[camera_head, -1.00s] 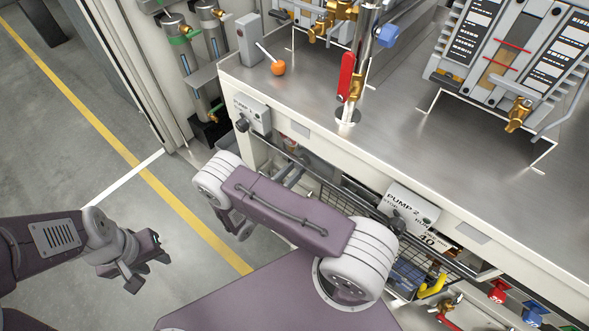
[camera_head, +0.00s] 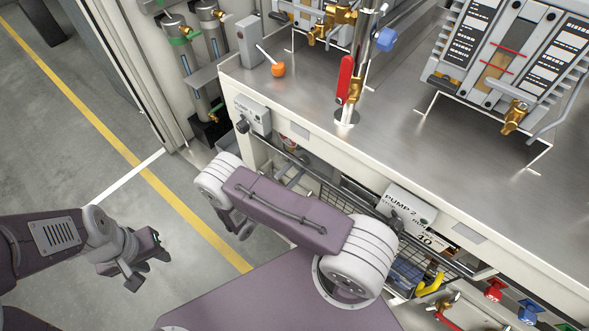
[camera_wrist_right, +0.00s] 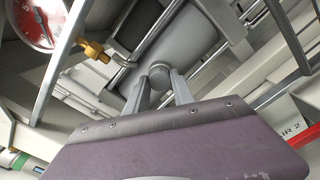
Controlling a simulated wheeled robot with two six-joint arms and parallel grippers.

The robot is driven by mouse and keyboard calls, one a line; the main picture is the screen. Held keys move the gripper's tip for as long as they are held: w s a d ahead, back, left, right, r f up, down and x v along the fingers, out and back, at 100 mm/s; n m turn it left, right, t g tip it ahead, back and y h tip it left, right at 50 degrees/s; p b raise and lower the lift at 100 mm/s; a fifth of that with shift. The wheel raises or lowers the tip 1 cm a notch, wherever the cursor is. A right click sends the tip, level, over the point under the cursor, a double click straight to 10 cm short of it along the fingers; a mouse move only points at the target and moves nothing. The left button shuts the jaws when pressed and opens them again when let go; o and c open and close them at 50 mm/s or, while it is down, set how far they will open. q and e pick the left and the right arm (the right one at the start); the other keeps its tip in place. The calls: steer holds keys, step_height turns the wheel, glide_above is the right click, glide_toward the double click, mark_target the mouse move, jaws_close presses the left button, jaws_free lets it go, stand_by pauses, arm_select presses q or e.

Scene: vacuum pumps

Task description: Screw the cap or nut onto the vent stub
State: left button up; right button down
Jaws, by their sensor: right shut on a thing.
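In the right wrist view, my right gripper (camera_wrist_right: 160,84) is shut on a small round grey cap (camera_wrist_right: 160,68), held between its two fingertips. A grey cylindrical body lies behind it. I cannot make out the vent stub or whether the cap touches one. In the head view, my right arm reaches down to the front of the bench, and its gripper is hidden there. My left gripper (camera_head: 142,270) hangs over the floor at the left, away from the bench, with nothing visible in it. Its jaw opening is unclear.
A wire basket (camera_head: 340,203) and PUMP 2 panel (camera_head: 405,205) are at the front. A red gauge (camera_wrist_right: 38,20) and brass fitting (camera_wrist_right: 95,50) are near my right gripper.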

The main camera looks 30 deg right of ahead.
steer(key=m, duration=0.6)
steer(key=shift+m+p, duration=0.3)
steer(key=shift+p, duration=0.1)
steer(key=m+p, duration=0.1)
steer(key=m, duration=0.4)
steer(key=shift+m, duration=1)
steer(key=c, duration=1)
jaws_free()
